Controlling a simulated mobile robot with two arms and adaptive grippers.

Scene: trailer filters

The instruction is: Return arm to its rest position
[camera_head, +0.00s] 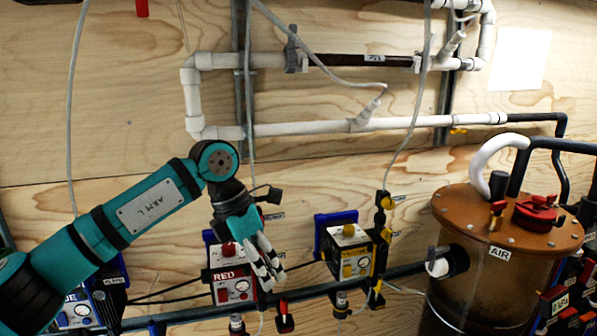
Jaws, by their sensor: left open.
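My left arm (135,213), teal and black with an "ARM L" plate, reaches in from the lower left. Its left gripper (268,272) points down and slightly right, in front of the right side of the box labelled RED (232,287). The gripper is open, with no object seen between its fingers. I cannot tell whether it touches the box or hangs in front of it. My right gripper is not in view.
A yellow-marked box (352,262) stands right of the gripper. A blue-marked box (75,312) is partly behind my arm. A brown AIR tank (480,275) stands at right. White pipes (310,128) and hanging cables cross the plywood wall (130,100).

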